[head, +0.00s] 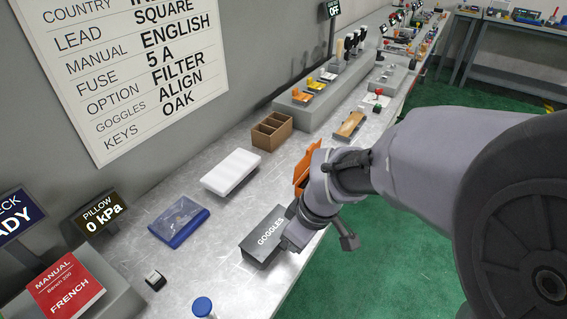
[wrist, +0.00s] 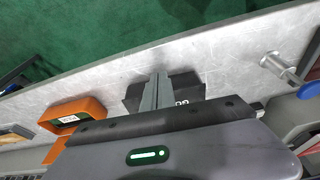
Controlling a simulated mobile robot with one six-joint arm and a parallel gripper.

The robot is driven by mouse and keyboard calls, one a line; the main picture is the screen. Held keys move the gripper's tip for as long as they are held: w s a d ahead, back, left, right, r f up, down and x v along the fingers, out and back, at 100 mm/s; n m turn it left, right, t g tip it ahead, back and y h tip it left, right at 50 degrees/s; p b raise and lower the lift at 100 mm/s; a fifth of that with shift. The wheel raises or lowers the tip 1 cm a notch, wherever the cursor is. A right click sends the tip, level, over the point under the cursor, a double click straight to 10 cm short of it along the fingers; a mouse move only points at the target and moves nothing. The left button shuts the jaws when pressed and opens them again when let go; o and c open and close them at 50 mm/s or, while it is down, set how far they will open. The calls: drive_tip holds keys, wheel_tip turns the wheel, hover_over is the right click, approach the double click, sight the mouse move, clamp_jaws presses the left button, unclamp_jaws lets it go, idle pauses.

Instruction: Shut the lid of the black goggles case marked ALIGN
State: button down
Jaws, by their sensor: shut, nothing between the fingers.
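The black goggles case (head: 262,240) lies near the front edge of the bench, with GOGGLES in white on its top. Its lid looks down, but I cannot tell whether it is fully shut. No ALIGN mark is readable on it. My gripper is at the case's right end in the head view, where its fingers are hidden. In the wrist view my gripper (wrist: 160,80) is shut and empty, with its fingers over the middle of the case (wrist: 188,86). I cannot tell whether they touch it.
An open orange case (head: 303,165) stands just beyond my wrist; it also shows in the wrist view (wrist: 75,107). A white box (head: 231,172), a blue tray (head: 180,221) and a brown divided box (head: 271,132) lie behind. A blue-capped item (head: 203,306) stands nearer.

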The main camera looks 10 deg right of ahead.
drive_tip(key=shift+s+f, duration=0.15)
drive_tip(key=shift+f, duration=0.2)
idle(0.3)
